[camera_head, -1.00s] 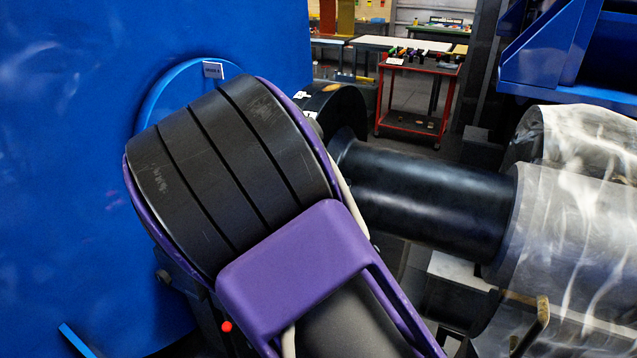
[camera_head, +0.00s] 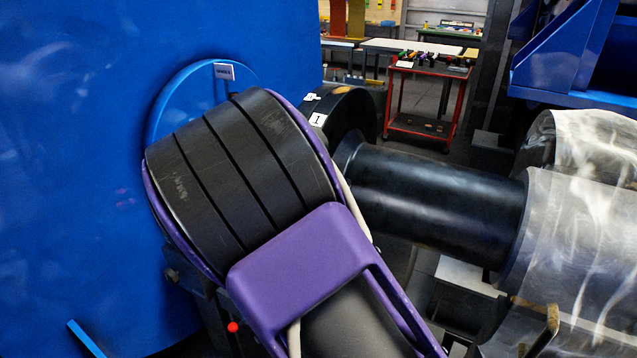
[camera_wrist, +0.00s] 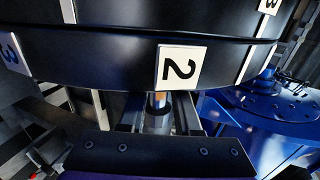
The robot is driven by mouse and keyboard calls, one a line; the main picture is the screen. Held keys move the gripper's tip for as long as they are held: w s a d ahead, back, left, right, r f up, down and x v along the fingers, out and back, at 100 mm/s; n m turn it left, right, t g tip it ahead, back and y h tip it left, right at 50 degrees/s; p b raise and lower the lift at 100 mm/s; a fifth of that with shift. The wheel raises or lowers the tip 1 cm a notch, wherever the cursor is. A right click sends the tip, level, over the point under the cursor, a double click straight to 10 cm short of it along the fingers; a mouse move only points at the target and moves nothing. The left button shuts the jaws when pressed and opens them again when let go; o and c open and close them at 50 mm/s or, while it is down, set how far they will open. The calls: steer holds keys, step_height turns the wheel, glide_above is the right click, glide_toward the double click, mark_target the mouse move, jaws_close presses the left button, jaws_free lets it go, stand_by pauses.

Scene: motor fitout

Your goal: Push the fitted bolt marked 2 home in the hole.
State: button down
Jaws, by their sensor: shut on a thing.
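The bolt (camera_wrist: 157,122) shows in the wrist view as a steel cylinder with a copper-coloured band at its upper end. It stands directly under the white label 2 (camera_wrist: 180,68) on the black flange (camera_wrist: 90,62). Its upper end meets the flange's lower edge; the hole itself is hidden, so I cannot tell how deep the bolt sits. My gripper (camera_wrist: 158,108) is shut on the bolt, with a finger on each side. In the head view my arm hides the gripper and bolt; part of the black flange (camera_head: 352,108) shows behind it.
A dark shaft (camera_head: 440,205) runs right from the flange to a plastic-wrapped cylinder (camera_head: 575,235). A large blue housing (camera_head: 75,150) stands close on the left. A red cart (camera_head: 425,135) stands farther back.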

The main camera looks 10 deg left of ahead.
steer(key=shift+w+a+r, duration=0.1)
steer(key=shift+w+a, duration=0.05)
steer(key=shift+a, duration=0.1)
steer(key=c, duration=0.6)
jaws_free()
steer(key=shift+c, duration=0.2)
steer(key=shift+o, duration=0.6)
steer(key=v, duration=1.7)
steer(key=shift+s, duration=0.25)
steer(key=shift+r, duration=0.15)
